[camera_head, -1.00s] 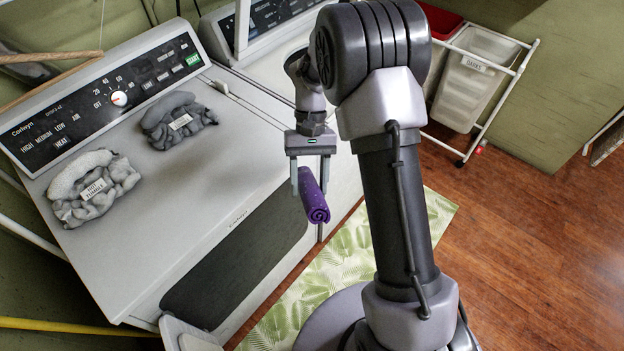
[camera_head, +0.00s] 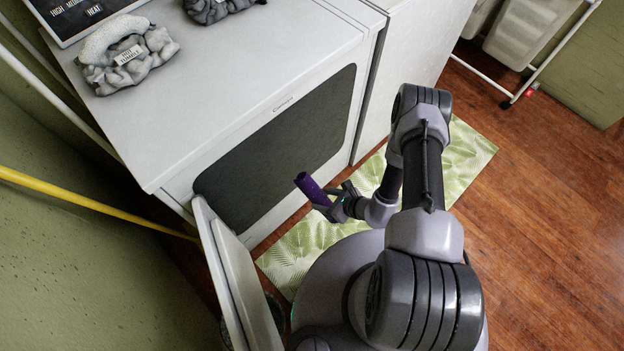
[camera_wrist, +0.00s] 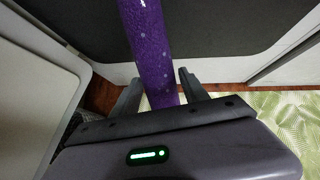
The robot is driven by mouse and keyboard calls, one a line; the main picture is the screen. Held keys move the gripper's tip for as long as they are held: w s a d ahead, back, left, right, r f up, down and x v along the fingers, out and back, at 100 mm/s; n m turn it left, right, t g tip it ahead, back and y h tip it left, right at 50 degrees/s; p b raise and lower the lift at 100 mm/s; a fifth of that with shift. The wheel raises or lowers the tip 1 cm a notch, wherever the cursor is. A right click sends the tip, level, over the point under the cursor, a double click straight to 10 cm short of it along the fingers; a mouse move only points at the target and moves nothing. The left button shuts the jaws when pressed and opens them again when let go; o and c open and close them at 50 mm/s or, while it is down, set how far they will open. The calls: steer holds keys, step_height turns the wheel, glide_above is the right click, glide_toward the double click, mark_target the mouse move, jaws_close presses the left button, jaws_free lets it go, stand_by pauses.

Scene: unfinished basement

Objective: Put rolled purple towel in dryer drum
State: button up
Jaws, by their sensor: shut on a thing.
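The rolled purple towel (camera_head: 310,187) is in my gripper (camera_head: 337,200), in front of the dryer. In the wrist view the towel (camera_wrist: 150,48) stands between the two fingers of my gripper (camera_wrist: 158,84) and extends up past the top edge. The white dryer (camera_head: 250,50) has a large dark rectangular area (camera_head: 285,135) on its front, and the towel's far end appears in front of it. The dryer door (camera_head: 240,280) stands open at the lower left. The drum's inside cannot be made out.
Two bundles of grey cloth lie on the dryer top, one a labelled grey bundle (camera_head: 130,52). A yellow pole (camera_head: 90,205) is at the left. A green leaf-patterned mat (camera_head: 465,160) covers floor before the dryer. A white rolling rack (camera_head: 540,70) stands at the back right.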

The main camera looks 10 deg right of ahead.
steer(key=f, duration=0.1)
steer(key=s+d+f+m+h, duration=0.1)
steer(key=s+d+f+m+t, duration=0.1)
steer(key=f, duration=0.1)
steer(key=shift+d, duration=0.15)
steer(key=w+a+b, duration=0.2)
steer(key=w+a, duration=0.8)
steer(key=w, duration=0.5)
steer(key=w+a+b, duration=0.2)
steer(key=w+a, duration=0.8)
steer(key=w, duration=0.5)
steer(key=shift+w+a, duration=0.3)
steer(key=o, duration=1.1)
steer(key=shift+o, duration=0.2)
